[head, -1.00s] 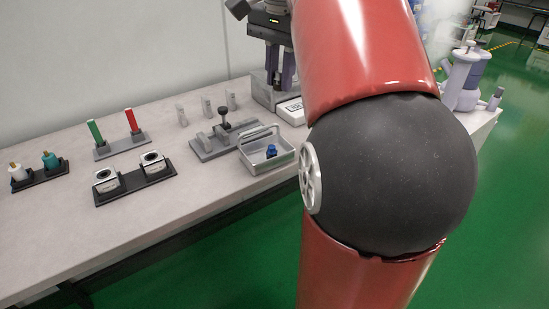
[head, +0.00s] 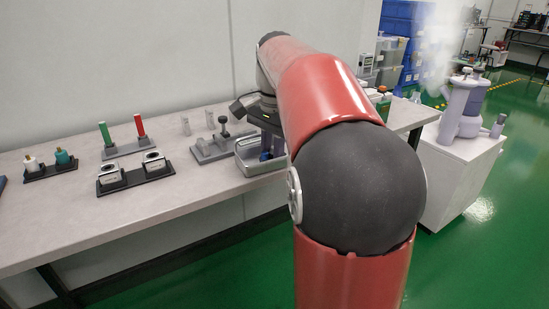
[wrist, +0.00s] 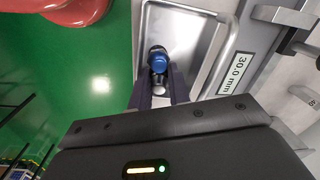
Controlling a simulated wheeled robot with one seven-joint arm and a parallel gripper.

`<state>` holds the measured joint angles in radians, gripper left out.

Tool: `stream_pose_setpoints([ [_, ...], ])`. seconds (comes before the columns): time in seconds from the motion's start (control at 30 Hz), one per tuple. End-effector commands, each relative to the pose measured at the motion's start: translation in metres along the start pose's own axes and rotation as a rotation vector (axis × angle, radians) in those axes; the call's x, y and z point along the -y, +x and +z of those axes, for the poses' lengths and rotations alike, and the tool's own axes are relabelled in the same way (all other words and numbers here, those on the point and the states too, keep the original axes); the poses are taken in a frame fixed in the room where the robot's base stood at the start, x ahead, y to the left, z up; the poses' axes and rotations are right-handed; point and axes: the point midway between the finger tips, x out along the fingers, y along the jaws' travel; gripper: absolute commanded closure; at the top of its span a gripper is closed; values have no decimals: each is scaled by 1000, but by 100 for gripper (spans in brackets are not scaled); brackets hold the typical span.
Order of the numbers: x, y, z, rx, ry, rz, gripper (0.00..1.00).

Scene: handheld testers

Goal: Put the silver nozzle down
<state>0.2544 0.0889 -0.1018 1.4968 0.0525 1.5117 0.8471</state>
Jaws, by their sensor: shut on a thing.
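My gripper (wrist: 160,95) points down over the metal tray (wrist: 207,25) in the wrist view, its two dark fingers shut on the silver nozzle (wrist: 157,86). Only a small pale part of the nozzle shows between the fingers. A blue part with a dark end (wrist: 158,63) lies just beyond the fingertips, inside the tray's outline. I cannot tell whether the nozzle touches it or the tray floor. In the head view my gripper (head: 268,150) is at the tray (head: 243,156), partly hidden by my arm.
A grey fixture with a knob (head: 215,148) stands left of the tray. Farther left are two white blocks on a black base (head: 133,180), a stand with green and red sticks (head: 124,149) and a bottle rack (head: 50,171). A 30.0 mm display (wrist: 249,62) adjoins the tray.

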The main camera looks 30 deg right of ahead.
Motion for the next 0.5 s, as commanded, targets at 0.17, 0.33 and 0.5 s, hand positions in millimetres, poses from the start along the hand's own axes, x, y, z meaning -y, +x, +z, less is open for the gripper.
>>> stream_pose_setpoints([
  [0.17, 0, -3, 0, -2, 0, -3, 100],
  [0.33, 0, 1, 0, -3, 0, -3, 100],
  [0.5, -1, 6, 0, -3, 0, -3, 100],
])
